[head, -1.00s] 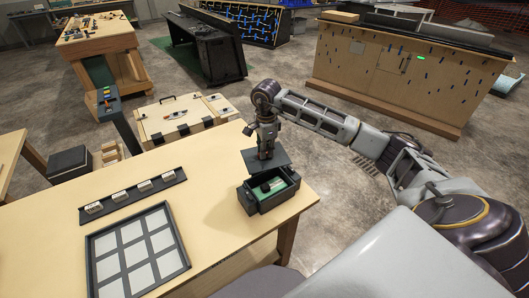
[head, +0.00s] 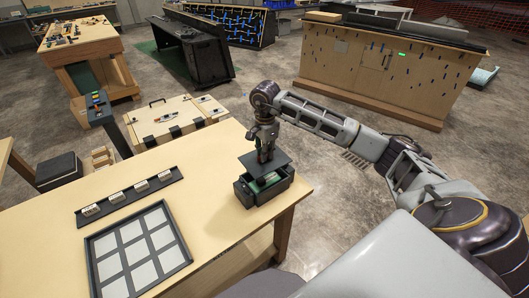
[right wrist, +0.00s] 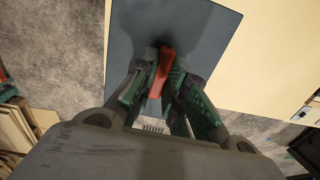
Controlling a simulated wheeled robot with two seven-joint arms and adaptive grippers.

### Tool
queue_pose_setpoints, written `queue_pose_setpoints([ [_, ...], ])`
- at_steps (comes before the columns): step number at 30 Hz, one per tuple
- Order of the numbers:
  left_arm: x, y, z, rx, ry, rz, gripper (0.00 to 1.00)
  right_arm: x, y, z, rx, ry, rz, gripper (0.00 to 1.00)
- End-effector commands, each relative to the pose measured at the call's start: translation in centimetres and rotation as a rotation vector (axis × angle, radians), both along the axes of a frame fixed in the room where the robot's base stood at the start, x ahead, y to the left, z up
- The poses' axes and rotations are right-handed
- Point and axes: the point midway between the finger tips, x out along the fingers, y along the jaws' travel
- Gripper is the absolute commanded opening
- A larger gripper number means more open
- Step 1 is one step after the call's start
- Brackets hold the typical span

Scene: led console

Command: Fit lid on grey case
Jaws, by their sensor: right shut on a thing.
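The grey case (head: 275,196) is a dark, open box standing near the right end of the wooden table, with something green inside. The lid (head: 279,161) is a flat dark grey plate above the case, toward its back, covering part of the opening from view. My right gripper (head: 264,150) is above the lid and shut on its handle. In the right wrist view, my right gripper (right wrist: 160,88) has its green-padded fingers on either side of the orange-red handle (right wrist: 166,62), with the lid (right wrist: 205,32) beneath. The lid's exact height over the rim is unclear. My left gripper is out of view.
On the table (head: 210,205), a framed panel of pale squares (head: 137,252) and a dark strip with several small white blocks (head: 130,196) lie to the left. The tabletop between them and the case is clear. A wooden box with latches (head: 173,120) is behind the table.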

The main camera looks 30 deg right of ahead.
Motion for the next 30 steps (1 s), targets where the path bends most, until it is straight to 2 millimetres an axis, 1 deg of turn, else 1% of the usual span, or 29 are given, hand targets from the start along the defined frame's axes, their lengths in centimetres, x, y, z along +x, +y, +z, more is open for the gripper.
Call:
queue_pose_setpoints([
  [8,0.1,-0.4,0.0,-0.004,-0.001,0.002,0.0,0.0,0.0,0.0,-0.001,0.001,0.052,0.0],
  [20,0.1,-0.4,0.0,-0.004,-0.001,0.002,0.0,0.0,0.0,0.0,-0.001,0.001,0.054,0.0],
  [25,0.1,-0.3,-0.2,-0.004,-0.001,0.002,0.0,0.0,0.0,-0.5,0.0,0.001,0.054,0.0],
  [30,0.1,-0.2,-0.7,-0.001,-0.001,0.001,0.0,0.0,0.0,-1.4,0.0,0.001,0.053,0.0],
])
